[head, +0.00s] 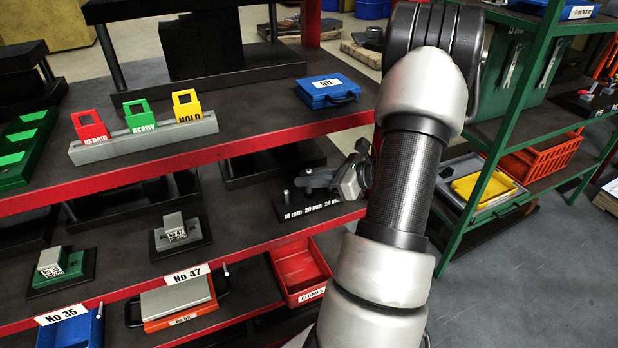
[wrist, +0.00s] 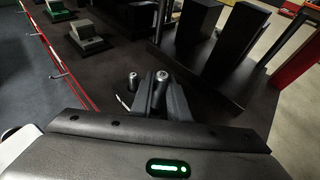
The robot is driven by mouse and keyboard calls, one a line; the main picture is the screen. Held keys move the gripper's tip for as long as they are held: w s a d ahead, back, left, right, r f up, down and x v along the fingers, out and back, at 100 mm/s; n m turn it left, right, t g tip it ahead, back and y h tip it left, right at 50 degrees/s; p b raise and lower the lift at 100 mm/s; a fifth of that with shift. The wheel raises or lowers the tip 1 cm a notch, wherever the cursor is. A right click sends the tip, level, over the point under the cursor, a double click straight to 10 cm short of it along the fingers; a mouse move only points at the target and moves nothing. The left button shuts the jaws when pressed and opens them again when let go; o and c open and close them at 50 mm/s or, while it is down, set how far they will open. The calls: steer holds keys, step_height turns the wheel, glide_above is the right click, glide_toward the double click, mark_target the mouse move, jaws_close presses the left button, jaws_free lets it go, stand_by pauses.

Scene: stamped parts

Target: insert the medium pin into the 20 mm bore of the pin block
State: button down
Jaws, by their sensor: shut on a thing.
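The pin block (head: 318,213) is a dark block on the lower shelf, with white bore-size labels along its front; the middle label reads 20 mm. My gripper (head: 308,180) is low over the block. In the wrist view my gripper (wrist: 163,98) is shut on a grey metal pin (wrist: 161,76), taken to be the medium pin, whose round top shows between the fingers. The fingers hide its lower end and the bore, so I cannot tell whether it is in the bore. Another pin (head: 286,196) stands upright at the block's left end; it also shows in the wrist view (wrist: 133,80).
Dark stands with grey blocks (head: 180,235) lie left on the same shelf. The upper shelf's red edge (head: 250,140) runs above and behind my gripper. A red bin (head: 300,275) is below. In the wrist view, tall black blocks (wrist: 200,25) stand beyond the fingers.

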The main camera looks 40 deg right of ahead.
mark_target(309, 192)
steer(key=shift+f+b, duration=1.1)
steer(key=shift+f, duration=0.75)
steer(key=c, duration=1.6)
jaws_free()
steer(key=shift+s, duration=0.1)
steer(key=p+v, duration=0.4)
steer(key=v, duration=1.3)
steer(key=shift+s+d+r, duration=0.1)
steer(key=shift+r, duration=0.1)
